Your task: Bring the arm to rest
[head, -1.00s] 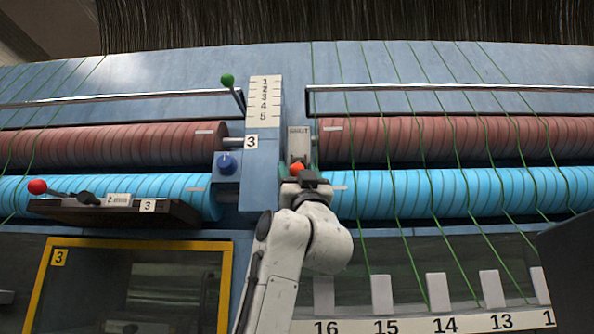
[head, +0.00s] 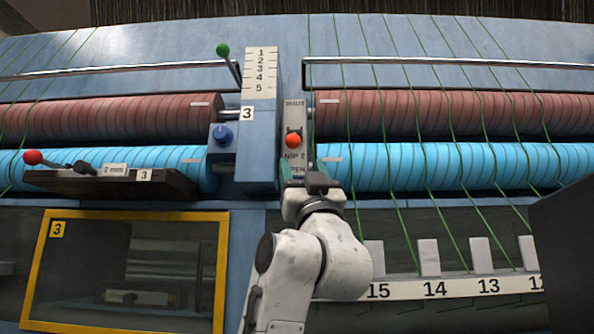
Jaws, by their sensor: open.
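My white arm (head: 316,250) reaches up from the bottom of the head view, bent at the elbow. My gripper (head: 299,168) is at its end, in front of the lower part of a grey plate (head: 295,115) marked SHUT at the top. Its teal fingers stand apart, with no object visible between them. An orange-red knob (head: 293,140) on the plate sits just above the gripper, and a gap appears between them. The lower lettering of the plate is partly covered by the gripper.
Red rollers (head: 420,115) and blue rollers (head: 430,168) run to both sides, crossed by green threads. A blue-knobbed block (head: 222,136), a red-balled lever (head: 33,157) and a yellow-framed window (head: 222,270) are left. A dark panel (head: 565,265) stands at right.

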